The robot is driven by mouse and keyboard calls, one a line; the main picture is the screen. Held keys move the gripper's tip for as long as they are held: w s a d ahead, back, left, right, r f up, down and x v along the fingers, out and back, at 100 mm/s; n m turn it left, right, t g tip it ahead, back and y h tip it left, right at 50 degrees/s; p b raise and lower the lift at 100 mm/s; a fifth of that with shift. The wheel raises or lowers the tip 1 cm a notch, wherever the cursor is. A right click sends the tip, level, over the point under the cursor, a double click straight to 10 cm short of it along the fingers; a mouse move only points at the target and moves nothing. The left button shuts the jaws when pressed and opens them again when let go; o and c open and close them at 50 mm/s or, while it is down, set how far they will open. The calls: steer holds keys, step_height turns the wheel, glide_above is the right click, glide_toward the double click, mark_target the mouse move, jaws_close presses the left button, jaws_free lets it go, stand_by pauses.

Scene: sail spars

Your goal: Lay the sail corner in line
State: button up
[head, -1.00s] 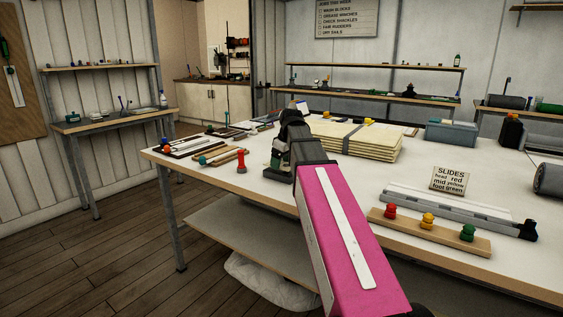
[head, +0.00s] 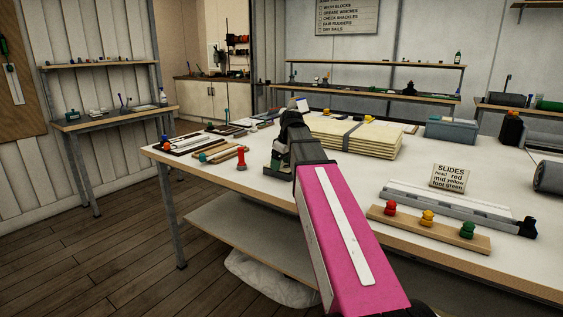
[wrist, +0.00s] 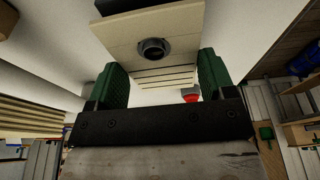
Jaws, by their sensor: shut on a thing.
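In the wrist view, a cream sail corner (wrist: 125,32) with a dark round eyelet (wrist: 153,48) and layered edges sits between the green fingers of my gripper (wrist: 162,78). The fingers are shut on it. In the head view my gripper (head: 278,160) is low over the near left part of the table, and the arm hides most of what it holds. The folded cream sail (head: 370,143) with a grey strap lies behind it to the right.
A red peg (head: 241,160) stands left of my gripper. A wooden strip (head: 455,240) with red, yellow and green knobs lies at the front right, before a grey rail (head: 450,209) and a SLIDES card (head: 450,177). A blue-grey bin (head: 452,131) stands behind.

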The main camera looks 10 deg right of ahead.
steer(key=shift+f, duration=0.4)
steer(key=o, duration=0.8)
steer(key=shift+c, duration=0.4)
steer(key=shift+r, duration=0.15)
steer(key=shift+r, duration=3.4)
steer(key=shift+s, duration=0.1)
